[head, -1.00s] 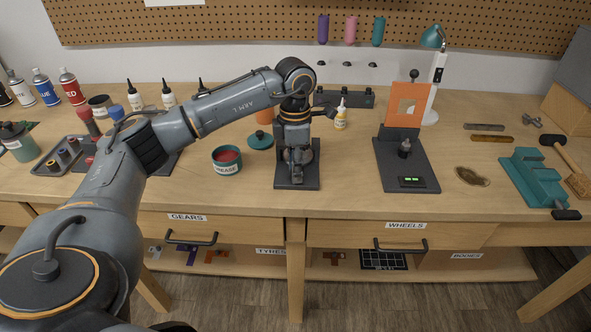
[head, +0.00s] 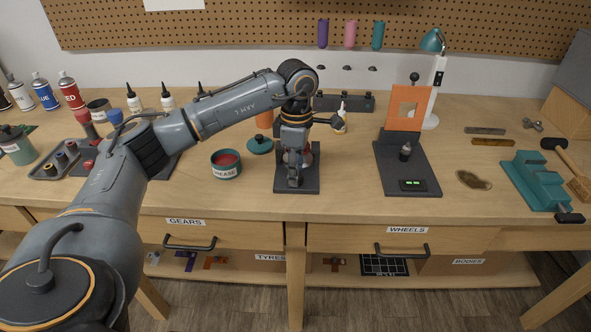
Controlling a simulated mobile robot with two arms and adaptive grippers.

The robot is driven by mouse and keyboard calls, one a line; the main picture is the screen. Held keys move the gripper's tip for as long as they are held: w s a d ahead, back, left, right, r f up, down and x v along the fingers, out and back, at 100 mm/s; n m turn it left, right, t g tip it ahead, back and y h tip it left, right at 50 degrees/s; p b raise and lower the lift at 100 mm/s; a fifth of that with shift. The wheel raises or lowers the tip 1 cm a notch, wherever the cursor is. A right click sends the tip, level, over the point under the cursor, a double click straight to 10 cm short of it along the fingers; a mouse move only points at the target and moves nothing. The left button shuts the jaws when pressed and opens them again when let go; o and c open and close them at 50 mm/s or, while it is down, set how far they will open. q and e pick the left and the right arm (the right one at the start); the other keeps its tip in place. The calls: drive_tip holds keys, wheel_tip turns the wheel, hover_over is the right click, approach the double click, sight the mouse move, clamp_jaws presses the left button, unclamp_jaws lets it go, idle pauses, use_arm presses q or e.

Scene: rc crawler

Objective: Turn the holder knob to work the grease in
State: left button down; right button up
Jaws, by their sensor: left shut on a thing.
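The holder stands on a dark base plate (head: 310,186) at the middle of the bench. My left gripper (head: 294,181) points down over it and is shut, seemingly on the holder knob. The gripper hides the knob and most of the holder; a small reddish part shows behind the fingers. The red grease tin (head: 226,171), labelled GREASE, stands open to the left of the plate. Its teal lid (head: 260,144) lies on the bench behind it. My right gripper is not in view.
A teal vise (head: 537,181) and a mallet (head: 566,160) are at far right. Bench between holder and stand is clear.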

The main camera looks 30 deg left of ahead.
use_arm(q)
drive_tip(key=shift+r, duration=0.1)
drive_tip(key=c, duration=1)
unclamp_jaws()
